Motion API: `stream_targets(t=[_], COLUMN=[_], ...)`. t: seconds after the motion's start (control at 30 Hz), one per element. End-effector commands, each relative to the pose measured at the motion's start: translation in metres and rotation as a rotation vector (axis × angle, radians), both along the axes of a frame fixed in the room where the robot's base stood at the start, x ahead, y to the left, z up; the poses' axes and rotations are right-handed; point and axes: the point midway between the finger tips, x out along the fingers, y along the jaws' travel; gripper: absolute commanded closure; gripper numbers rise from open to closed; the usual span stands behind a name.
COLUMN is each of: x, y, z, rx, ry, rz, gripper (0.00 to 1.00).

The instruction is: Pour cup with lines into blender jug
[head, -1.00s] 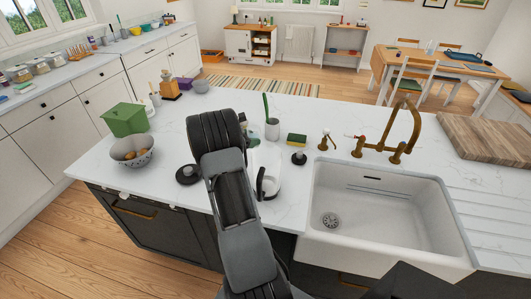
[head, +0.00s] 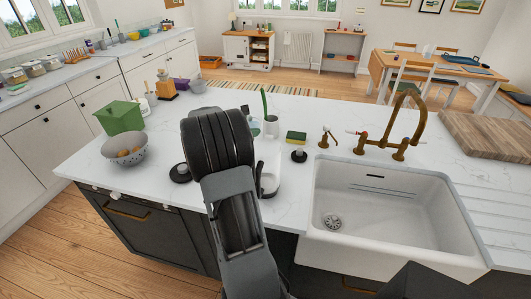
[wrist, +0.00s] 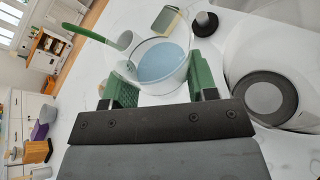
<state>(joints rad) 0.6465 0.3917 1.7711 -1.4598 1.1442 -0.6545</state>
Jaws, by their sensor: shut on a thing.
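A clear cup (wrist: 150,87) with pale blue liquid in it is in the wrist view. My gripper (wrist: 163,82) is shut on it, with a green finger pad on each side. No lines on its wall can be made out. The blender jug (wrist: 236,75) is close by on the right of the wrist view, a pale, see-through vessel with a grey round part inside.
The sink (head: 380,215) lies right of the jug. A sponge (head: 296,137) and a green brush (head: 265,103) in a holder stand behind it. A black disc (head: 180,172), a grey bowl (head: 127,150) and a green box (head: 122,117) are to the left.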

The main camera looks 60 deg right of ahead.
Motion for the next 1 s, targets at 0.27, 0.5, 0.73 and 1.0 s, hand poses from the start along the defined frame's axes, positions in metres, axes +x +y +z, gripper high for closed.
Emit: stream_targets(t=[0.27,0.5,0.73,1.0], x=[-0.009,-0.017,-0.018,-0.018], y=[0.006,0.011,0.012,0.013], z=[0.017,0.034,0.037,0.035], rx=[-0.082,-0.15,-0.171,-0.192], ry=[-0.116,-0.213,-0.243,-0.274], rz=[0.0,0.001,0.0,0.002], gripper=[0.78,0.78,0.78,0.78])
